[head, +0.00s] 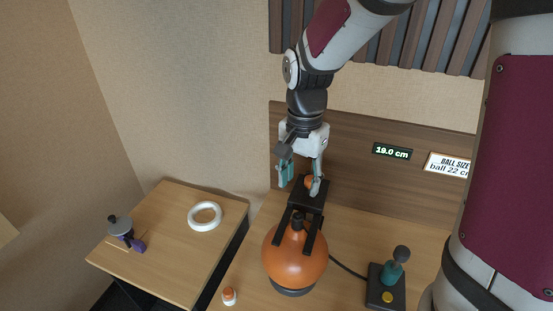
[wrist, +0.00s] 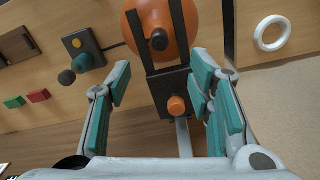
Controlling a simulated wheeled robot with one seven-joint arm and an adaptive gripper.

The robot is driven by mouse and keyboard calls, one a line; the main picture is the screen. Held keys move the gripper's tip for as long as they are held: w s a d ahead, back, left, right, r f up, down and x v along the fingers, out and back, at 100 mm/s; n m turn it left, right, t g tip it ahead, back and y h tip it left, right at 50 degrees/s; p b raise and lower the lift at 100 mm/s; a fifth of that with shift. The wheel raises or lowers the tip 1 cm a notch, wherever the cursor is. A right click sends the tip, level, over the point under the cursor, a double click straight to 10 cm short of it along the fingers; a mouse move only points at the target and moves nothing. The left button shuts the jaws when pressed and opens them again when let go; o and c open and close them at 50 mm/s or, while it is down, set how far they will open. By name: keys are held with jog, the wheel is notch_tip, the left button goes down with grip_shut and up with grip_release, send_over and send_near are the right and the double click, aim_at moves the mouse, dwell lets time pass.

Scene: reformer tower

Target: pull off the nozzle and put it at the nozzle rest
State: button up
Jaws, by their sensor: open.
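An orange ball (head: 294,258) sits on a dark base on the table, with two black bars over its top. A dark fitting (head: 297,222) stands up between the bars; it may be the nozzle, and it also shows in the wrist view (wrist: 159,40). The bars run to a black block (head: 311,202) carrying an orange knob (wrist: 177,105). My gripper (head: 302,182) is open above this block, its teal fingers apart on both sides of the knob in the picture, with nothing held. I cannot tell which thing is the nozzle rest.
A black box (head: 376,291) with a teal lever and yellow button stands right of the ball. A small orange-and-white item (head: 229,296) stands left. The side table holds a white ring (head: 205,216) and a grey-and-purple item (head: 122,229). A panel display (head: 392,151) reads 19.0 cm.

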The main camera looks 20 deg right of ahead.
aim_at(298, 213)
notch_tip(298, 213, down, 14)
jog(key=shift+r+p, duration=0.2)
jog(key=shift+p, duration=0.15)
jog(key=shift+c, duration=0.6)
grip_shut()
jog(key=c, duration=0.8)
grip_release()
grip_shut()
jog(key=shift+r+p, duration=0.35)
jog(key=shift+r, duration=0.3)
